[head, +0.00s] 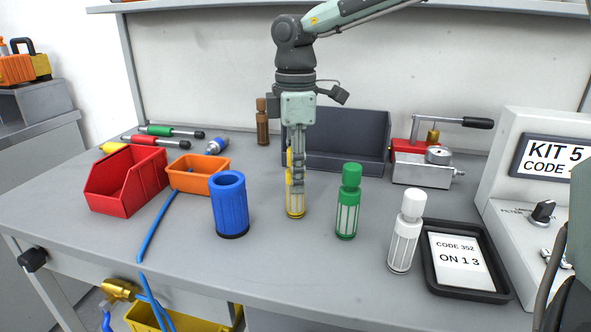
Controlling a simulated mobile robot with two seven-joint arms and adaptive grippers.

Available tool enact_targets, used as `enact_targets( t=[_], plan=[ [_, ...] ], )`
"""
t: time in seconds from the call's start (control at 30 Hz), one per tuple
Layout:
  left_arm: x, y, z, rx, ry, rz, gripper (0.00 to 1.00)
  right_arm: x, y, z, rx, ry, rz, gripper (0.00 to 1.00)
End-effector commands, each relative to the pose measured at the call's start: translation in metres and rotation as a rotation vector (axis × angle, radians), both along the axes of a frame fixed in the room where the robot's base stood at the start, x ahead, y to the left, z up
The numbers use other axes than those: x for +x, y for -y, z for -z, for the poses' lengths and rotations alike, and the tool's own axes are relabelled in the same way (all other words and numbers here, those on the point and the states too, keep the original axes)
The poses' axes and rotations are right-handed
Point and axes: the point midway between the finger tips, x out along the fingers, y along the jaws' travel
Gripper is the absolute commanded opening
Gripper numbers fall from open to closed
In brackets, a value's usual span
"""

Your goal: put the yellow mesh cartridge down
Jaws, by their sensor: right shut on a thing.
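The yellow mesh cartridge (295,205) is upright in the middle of the bench, with a yellow base and a pale mesh body. My right gripper (297,180) comes down over it from above and is shut on it. The fingers hide much of the cartridge's upper part. Its base looks at or very near the bench top; I cannot tell whether it bears on it. My left gripper is not in view.
A blue cup (229,207) stands to the left, a green cartridge (348,203) and a white cartridge (405,232) to the right. A dark tray (430,278) holds a card. A grey bin (350,142) and brown cartridge (262,124) stand behind. Bench (290,260) is clear in front.

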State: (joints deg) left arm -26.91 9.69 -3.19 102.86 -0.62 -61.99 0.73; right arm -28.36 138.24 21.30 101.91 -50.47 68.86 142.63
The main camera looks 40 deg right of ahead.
Motion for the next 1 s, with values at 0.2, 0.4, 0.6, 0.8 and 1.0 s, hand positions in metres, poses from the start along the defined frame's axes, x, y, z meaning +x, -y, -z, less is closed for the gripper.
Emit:
enact_targets(
  t=[0.2, 0.4, 0.6, 0.8, 1.0],
  plan=[
    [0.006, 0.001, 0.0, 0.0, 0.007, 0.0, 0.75, 0.0, 0.0, 0.001, 0.0, 0.001, 0.0, 0.0],
    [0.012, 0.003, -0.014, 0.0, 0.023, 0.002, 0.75, 0.0, 0.0, 0.001, 0.0, 0.001, 0.0, 0.38],
    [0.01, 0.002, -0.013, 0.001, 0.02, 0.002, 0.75, 0.0, 0.0, 0.001, 0.0, 0.001, 0.0, 0.5],
    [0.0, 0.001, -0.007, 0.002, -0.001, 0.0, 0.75, 0.0, 0.0, 0.0, 0.0, 0.001, 0.0, 0.5],
    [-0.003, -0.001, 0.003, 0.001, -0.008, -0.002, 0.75, 0.002, 0.0, -0.018, -0.001, 0.006, 0.001, 0.5]
  ],
)
